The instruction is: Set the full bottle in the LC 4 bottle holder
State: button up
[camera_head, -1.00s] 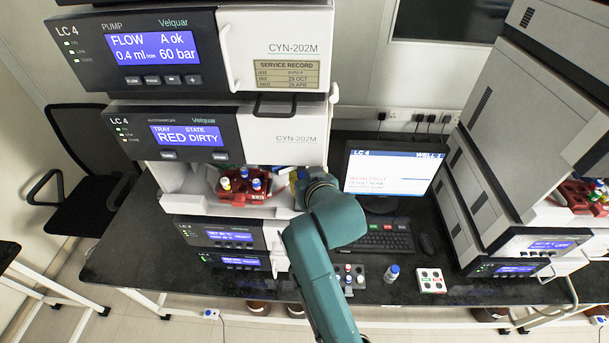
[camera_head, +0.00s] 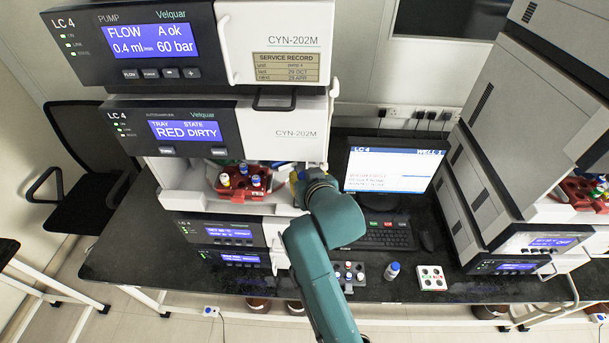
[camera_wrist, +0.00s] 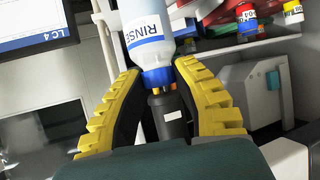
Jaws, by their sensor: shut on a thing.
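In the wrist view, my gripper (camera_wrist: 158,75) has its two yellow ridged fingers closed around the blue cap end of a pale bottle (camera_wrist: 145,12) with a blue and white RINSE label. The bottle body reaches beyond the fingertips and out of the top of the picture. A dark cylinder (camera_wrist: 172,118) with a small pale tag shows between the fingers. In the head view, my gripper is mostly hidden behind my teal wrist, beside the LC 4 autosampler (camera_head: 215,135). I cannot make out a bottle holder for certain.
A red vial rack (camera_head: 240,190) sits in the autosampler's opening, left of my wrist. Another blue-capped bottle (camera_head: 392,271) stands on the dark bench beside a white plate (camera_head: 432,278) and a grey vial rack (camera_head: 349,273). A monitor (camera_head: 395,168) and keyboard (camera_head: 385,235) are to the right.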

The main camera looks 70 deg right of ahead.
jog(key=o, duration=0.9)
jog(key=v, duration=1.2)
jog(key=shift+a, duration=0.1)
